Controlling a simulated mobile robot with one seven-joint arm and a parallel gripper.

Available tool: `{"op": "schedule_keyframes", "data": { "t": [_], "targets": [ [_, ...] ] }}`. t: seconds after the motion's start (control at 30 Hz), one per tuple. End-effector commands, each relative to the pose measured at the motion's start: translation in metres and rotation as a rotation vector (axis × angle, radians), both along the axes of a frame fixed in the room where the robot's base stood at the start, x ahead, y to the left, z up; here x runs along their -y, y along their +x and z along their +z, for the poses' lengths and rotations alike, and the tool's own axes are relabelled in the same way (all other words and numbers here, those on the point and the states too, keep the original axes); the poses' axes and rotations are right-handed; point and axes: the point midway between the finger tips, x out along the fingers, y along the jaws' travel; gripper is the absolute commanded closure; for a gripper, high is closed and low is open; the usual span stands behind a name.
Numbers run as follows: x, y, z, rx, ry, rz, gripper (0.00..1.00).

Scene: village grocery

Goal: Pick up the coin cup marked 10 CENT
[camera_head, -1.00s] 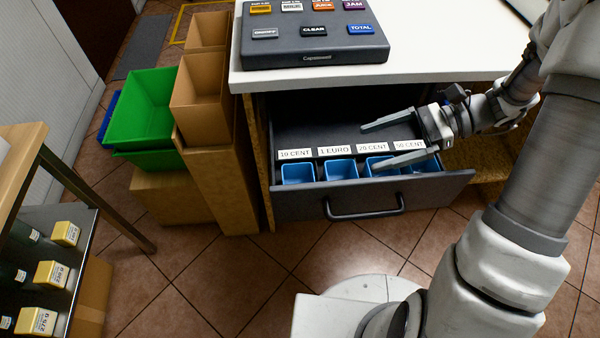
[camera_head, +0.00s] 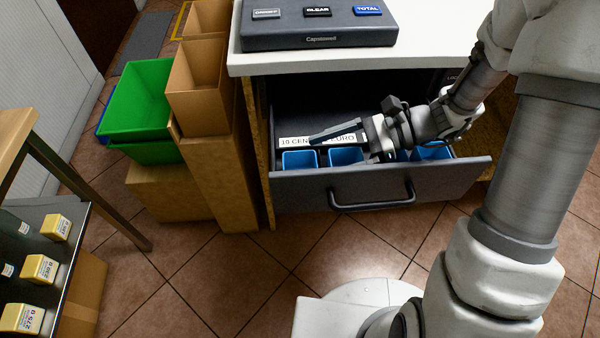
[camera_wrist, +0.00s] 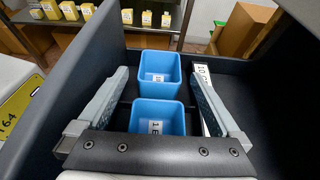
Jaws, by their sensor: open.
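The coin cup marked 10 CENT (camera_head: 299,161) is blue and square, the leftmost in the open drawer (camera_head: 300,193). Its tag starting "10" shows in the wrist view (camera_wrist: 159,64), where it is the farther of two cups. The 1 EURO cup (camera_head: 345,156) stands beside it and is the nearer one in the wrist view (camera_wrist: 157,112). My gripper (camera_head: 340,148) is open and empty above the drawer, over the 1 EURO cup. In the wrist view its fingers (camera_wrist: 159,78) lie left and right of the cups, pointing toward the 10 CENT cup.
More blue cups (camera_head: 432,151) stand to the right, partly behind my gripper. A label strip (camera_head: 295,142) runs behind the cups. The counter with a keypad (camera_head: 318,38) overhangs the drawer. Cardboard boxes (camera_head: 198,95) and a green crate (camera_head: 140,95) stand left.

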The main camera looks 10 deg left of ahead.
Motion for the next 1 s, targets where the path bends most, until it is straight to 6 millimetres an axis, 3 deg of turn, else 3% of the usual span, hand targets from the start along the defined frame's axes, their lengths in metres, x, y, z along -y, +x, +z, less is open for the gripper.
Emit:
{"op": "schedule_keyframes", "data": {
  "t": [0.4, 0.7, 1.0],
  "targets": [
    [-0.049, -0.012, -0.022, 0.001, 0.0, 0.002, 0.0],
    [-0.052, -0.012, -0.022, 0.0, 0.0, -0.001, 0.02],
    [-0.052, -0.012, -0.022, 0.0, 0.0, 0.0, 0.56]
  ]
}}
